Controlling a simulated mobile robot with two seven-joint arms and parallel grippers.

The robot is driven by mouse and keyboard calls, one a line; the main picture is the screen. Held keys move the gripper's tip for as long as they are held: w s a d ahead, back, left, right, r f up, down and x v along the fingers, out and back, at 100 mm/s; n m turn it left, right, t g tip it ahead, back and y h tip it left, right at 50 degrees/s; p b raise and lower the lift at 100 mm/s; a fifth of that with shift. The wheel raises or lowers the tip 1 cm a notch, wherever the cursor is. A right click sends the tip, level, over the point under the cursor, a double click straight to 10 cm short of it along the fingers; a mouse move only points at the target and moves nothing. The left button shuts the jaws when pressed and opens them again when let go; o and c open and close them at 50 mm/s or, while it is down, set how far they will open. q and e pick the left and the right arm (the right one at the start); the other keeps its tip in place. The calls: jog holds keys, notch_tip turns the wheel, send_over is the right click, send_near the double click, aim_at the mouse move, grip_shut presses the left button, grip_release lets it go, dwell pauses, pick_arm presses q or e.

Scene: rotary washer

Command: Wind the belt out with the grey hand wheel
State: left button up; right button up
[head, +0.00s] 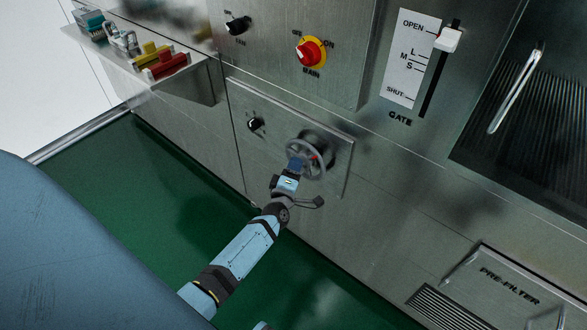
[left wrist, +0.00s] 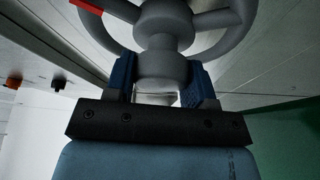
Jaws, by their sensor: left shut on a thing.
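The grey hand wheel (head: 323,148) is mounted on a square steel plate on the machine front, with a small red mark on it. In the left wrist view its hub (left wrist: 163,20) and spokes fill the top. My left gripper (head: 295,165) is at the wheel's lower left side. Its two blue fingers are on either side of a grey round knob (left wrist: 162,68) of the wheel and shut on it. A red patch (left wrist: 86,6) shows on the rim at upper left. No belt can be made out. My right gripper is not in view.
A small black knob (head: 255,124) is left of the wheel. Above are a red and yellow main switch (head: 311,51) and a gate slider (head: 447,39). A shelf (head: 190,82) with coloured items juts out at upper left. A pre-filter panel (head: 510,287) is lower right.

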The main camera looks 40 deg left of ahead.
pick_arm(q)
jog(key=shift+f, duration=0.1)
jog(key=o, duration=1.3)
jog(key=shift+c, duration=0.2)
jog(key=v, duration=1.4)
jog(key=shift+p, duration=0.4)
